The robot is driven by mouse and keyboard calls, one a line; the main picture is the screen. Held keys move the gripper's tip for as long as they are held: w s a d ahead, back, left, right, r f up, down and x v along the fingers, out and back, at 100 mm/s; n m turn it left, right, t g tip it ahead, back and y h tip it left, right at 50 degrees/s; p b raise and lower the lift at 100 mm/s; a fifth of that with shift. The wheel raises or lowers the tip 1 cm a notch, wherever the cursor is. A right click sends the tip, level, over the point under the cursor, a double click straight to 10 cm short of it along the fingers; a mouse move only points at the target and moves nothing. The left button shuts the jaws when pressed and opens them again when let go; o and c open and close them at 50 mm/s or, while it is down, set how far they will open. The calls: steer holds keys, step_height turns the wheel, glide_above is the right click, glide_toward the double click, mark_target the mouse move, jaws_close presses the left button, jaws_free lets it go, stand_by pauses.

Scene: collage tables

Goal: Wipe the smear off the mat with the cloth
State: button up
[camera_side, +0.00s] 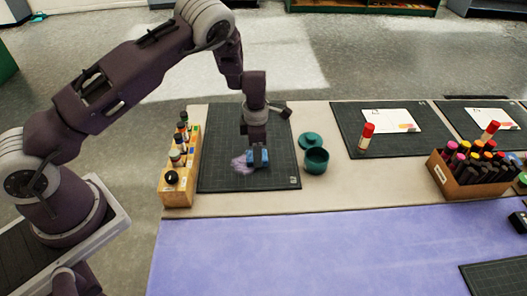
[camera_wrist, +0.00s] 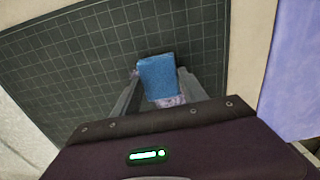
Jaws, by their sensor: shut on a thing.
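The dark gridded mat (camera_side: 225,127) lies on the table at the left, and it fills much of the wrist view (camera_wrist: 80,60). A pale purple smear (camera_side: 240,164) shows on the mat just left of my gripper, and part of it shows in the wrist view (camera_wrist: 170,101) beside the cloth. My gripper (camera_side: 258,157) is low over the mat, shut on the blue cloth (camera_wrist: 157,75). The cloth also shows in the side view (camera_side: 262,159), down at the mat at the right edge of the smear. The gripper hides part of the smear.
A wooden rack (camera_side: 178,186) of small bottles stands along the mat's left side. A teal pot (camera_side: 316,160) and its lid (camera_side: 309,139) are right of the mat. Farther right are another mat (camera_side: 350,122), a red-capped glue stick (camera_side: 366,138) and a marker box (camera_side: 465,184).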

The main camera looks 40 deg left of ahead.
mark_target(265, 151)
steer(key=shift+s+a, duration=1.65)
steer(key=shift+s, duration=0.15)
steer(key=shift+s+a+r, duration=0.1)
steer(key=shift+s+a, duration=1.05)
steer(key=shift+w+a, duration=0.55)
steer(key=shift+w+d, duration=0.7)
steer(key=shift+w, duration=0.1)
steer(key=shift+w+d, duration=1.2)
steer(key=shift+d, duration=0.15)
steer(key=shift+w+d, duration=1.65)
steer(key=shift+w, duration=0.25)
